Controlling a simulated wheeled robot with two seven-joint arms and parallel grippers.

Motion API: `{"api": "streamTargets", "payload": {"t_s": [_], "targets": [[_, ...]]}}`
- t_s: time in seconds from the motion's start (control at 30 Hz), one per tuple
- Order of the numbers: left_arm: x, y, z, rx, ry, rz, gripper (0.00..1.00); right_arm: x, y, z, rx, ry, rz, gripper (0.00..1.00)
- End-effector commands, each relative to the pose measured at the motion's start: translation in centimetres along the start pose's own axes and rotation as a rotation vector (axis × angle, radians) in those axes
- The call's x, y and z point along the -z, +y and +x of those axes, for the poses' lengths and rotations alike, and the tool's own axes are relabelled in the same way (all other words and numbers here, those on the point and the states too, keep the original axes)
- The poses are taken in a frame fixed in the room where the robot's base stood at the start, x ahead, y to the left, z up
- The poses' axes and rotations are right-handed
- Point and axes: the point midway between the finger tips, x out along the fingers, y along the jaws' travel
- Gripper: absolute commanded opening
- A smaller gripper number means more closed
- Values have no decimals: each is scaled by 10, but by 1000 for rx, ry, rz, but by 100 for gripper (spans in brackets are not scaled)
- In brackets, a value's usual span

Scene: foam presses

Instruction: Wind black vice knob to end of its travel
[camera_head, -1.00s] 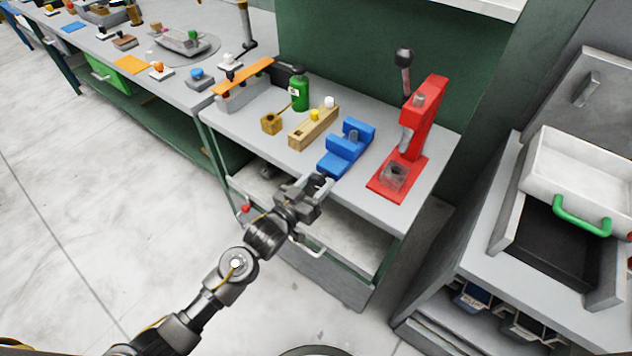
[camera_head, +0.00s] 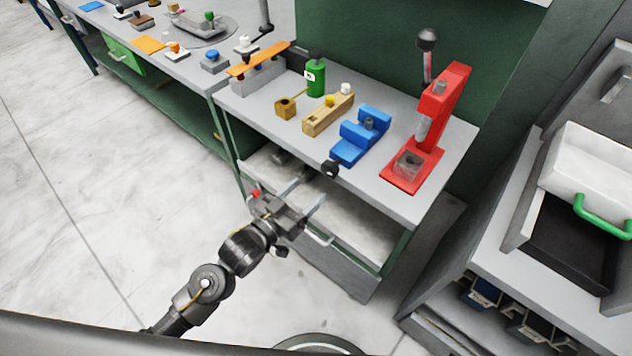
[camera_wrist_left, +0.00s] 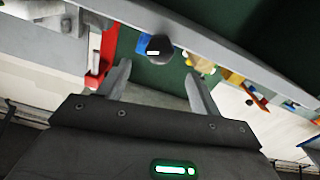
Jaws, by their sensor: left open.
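The blue vice (camera_head: 362,135) sits on the grey bench between a wooden block and the red press. Its black knob (camera_head: 331,169) sticks out at the bench's front edge. In the left wrist view the black knob (camera_wrist_left: 159,47) with a white mark lies ahead, between and beyond the fingertips, with a bit of the blue vice (camera_wrist_left: 143,43) behind it. My left gripper (camera_head: 309,192) is open and empty, in front of the bench and apart from the knob. Its fingers also show in the left wrist view (camera_wrist_left: 158,80). My right gripper is in neither view.
The red press (camera_head: 421,150) stands right of the vice. The wooden block (camera_head: 328,115) and green bottle (camera_head: 316,77) stand left of it. A cabinet with a green-handled white drawer (camera_head: 590,165) is at the right. The floor (camera_head: 90,240) at left is clear.

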Motion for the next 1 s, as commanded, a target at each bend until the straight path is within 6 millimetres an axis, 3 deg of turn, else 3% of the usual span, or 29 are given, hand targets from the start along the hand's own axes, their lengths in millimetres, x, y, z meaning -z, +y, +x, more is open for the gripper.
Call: {"api": "streamTargets", "payload": {"t_s": [0.13, 0.43, 0.5, 0.57, 0.63, 0.67, 0.77, 0.83, 0.9, 0.97, 1.0], "targets": [[0, 0, -13, 0, 1, 0, 65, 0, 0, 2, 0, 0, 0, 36], [1, 0, -15, 0, 1, 0, 65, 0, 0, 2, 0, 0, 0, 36], [-1, -1, -15, 2, -1, 0, 57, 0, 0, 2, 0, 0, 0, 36], [-9, -5, -15, 13, -16, 1, 52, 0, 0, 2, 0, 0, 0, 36], [-32, -17, -15, 44, -61, 4, 52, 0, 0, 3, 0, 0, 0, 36], [-48, -24, -16, 65, -91, 5, 52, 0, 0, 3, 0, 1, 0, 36], [-125, -60, -31, 160, -241, 10, 52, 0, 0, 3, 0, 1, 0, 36], [-195, -86, -58, 238, -384, 9, 52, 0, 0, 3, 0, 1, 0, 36], [-270, -105, -100, 311, -547, 2, 52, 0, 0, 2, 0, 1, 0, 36], [-331, -113, -146, 363, -689, -11, 52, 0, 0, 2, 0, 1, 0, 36], [-367, -114, -180, 391, -782, -21, 52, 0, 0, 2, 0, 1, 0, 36]]}}
